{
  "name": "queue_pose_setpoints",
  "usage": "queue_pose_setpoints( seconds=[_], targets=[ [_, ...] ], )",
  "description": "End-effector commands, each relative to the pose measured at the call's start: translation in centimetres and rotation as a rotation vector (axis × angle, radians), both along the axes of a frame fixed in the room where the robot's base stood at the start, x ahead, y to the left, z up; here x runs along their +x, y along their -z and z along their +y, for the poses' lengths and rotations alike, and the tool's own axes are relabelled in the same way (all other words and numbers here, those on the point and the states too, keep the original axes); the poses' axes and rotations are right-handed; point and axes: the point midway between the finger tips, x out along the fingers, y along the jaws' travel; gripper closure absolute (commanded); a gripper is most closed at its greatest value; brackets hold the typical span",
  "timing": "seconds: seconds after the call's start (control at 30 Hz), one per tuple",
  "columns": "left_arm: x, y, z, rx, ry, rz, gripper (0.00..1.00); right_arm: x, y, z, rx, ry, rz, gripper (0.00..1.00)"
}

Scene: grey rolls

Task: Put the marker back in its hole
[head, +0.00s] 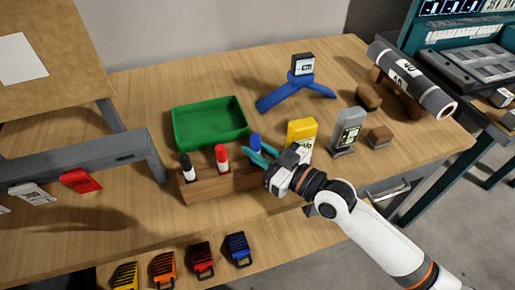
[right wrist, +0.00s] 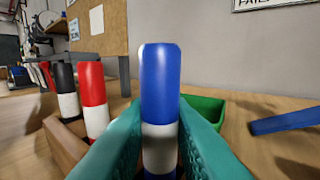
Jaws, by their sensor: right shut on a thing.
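A blue marker (head: 256,142) with a white band stands upright between the teal fingers of my right gripper (head: 260,155). In the right wrist view the fingers close on both sides of the blue marker (right wrist: 160,85). A wooden marker block (head: 215,190) lies on the table below. A black-capped marker (head: 187,165) and a red-capped marker (head: 221,155) stand upright in it; they show left in the right wrist view. The blue marker is over or at the block's right end; the gripper hides its lower end, so I cannot tell whether it is in a hole. My left gripper is out of view.
A green tray (head: 210,140) sits just behind the block. A yellow container (head: 301,131), a grey device (head: 348,130) and a blue stand (head: 297,90) are to the right. Several coloured items (head: 202,258) lie along the front. Bare table (head: 150,85) lies at the back left.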

Motion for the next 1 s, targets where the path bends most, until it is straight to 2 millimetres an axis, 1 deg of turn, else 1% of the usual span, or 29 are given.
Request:
queue_pose_setpoints(
  seconds=[0.17,0.2,0.33,0.67,0.77,0.87,1.0],
  targets=[
    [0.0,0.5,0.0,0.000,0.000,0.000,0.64,0.0,0.6,0.0,-0.001,0.000,0.001,1.00],
    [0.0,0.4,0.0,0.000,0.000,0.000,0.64,0.0,0.4,0.0,-0.001,0.000,-0.001,0.76],
    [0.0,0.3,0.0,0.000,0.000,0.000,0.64,0.0,0.4,0.0,0.000,0.000,0.000,0.56],
    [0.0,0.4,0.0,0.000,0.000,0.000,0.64,-0.2,0.5,-0.2,-0.001,0.000,0.001,0.56],
    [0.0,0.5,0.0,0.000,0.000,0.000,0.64,-0.8,0.6,-1.1,-0.003,0.001,0.001,0.56],
    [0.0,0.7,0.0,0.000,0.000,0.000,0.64,-2.0,0.7,-2.5,-0.006,-0.001,0.001,0.56],
    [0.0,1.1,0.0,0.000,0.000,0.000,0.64,-4.0,0.8,-4.9,-0.007,-0.001,0.001,0.56]
  ],
)
